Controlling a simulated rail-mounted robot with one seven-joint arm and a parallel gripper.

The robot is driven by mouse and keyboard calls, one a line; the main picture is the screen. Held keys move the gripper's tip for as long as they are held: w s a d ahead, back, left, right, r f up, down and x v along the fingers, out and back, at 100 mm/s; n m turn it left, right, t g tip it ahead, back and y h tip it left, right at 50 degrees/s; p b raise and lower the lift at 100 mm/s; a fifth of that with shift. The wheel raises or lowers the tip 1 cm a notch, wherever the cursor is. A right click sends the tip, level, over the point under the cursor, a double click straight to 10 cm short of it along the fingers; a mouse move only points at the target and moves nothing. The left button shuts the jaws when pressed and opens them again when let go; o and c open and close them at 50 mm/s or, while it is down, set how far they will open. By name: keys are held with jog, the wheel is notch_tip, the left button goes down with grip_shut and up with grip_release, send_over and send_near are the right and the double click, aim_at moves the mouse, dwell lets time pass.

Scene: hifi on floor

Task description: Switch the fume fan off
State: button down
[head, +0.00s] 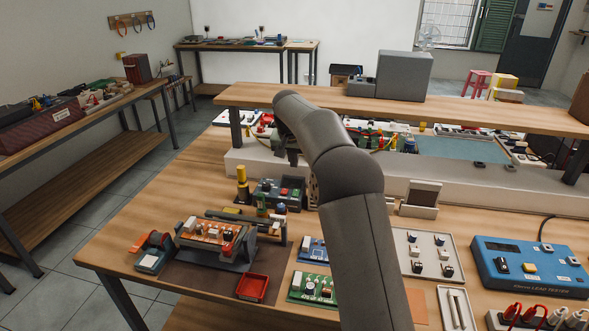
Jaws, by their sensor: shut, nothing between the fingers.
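My arm rises from the bottom of the head view and bends down at its far end. My gripper (293,158) shows there only as a small dark part, largely hidden by the arm, over the back of the bench; it is shut and holds nothing visible. I cannot surely pick out the fume fan or its switch. A grey slotted thing (312,190) shows only partly at the arm's left edge, just below the gripper in the picture; I cannot tell whether it is the fan.
A soldering-board holder (216,238), a red tray (252,288), green board (313,288), switch tray (428,254) and blue tester (530,266) crowd the bench (130,235). A raised shelf (470,113) with a grey box (404,75) spans the back. A round fan (428,36) stands far off by the window.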

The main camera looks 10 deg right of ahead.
jog(key=shift+r, duration=0.1)
jog(key=shift+w+d+r, duration=0.2)
jog(key=shift+w+d, duration=0.05)
jog(key=shift+w, duration=0.3)
jog(key=p, duration=0.3)
send_near(298, 191)
jog(key=x, duration=0.5)
jog(key=shift+w+d+r, duration=0.1)
jog(key=shift+w, duration=0.15)
jog(key=shift+x, duration=0.8)
jog(key=shift+s, duration=0.1)
